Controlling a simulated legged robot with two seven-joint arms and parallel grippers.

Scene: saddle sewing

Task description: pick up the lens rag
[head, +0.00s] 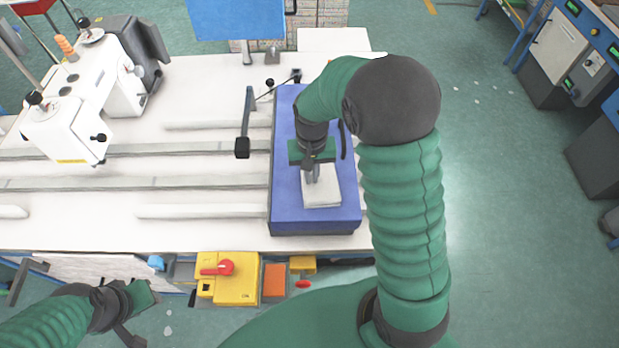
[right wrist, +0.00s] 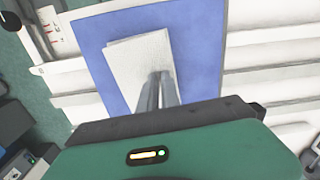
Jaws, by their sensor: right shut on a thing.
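The lens rag (head: 322,190) is a white, flat, folded cloth over the blue pad on the table. It also shows in the right wrist view (right wrist: 138,62), in front of the fingers. My right gripper (head: 315,176) points down at the rag and is shut on its edge. In the right wrist view its fingers (right wrist: 160,88) are close together at the near part of the rag. I cannot tell whether the rag is clear of the pad. My left gripper (head: 138,312) is low at the left, off the table's front edge, and its jaw state is unclear.
The blue pad (head: 288,205) lies on a white table (head: 200,225) with grey rails. A white sewing machine (head: 90,100) stands at the left. A yellow switch box (head: 228,285) sits on the front edge. A black lever (head: 245,130) stands beside the pad.

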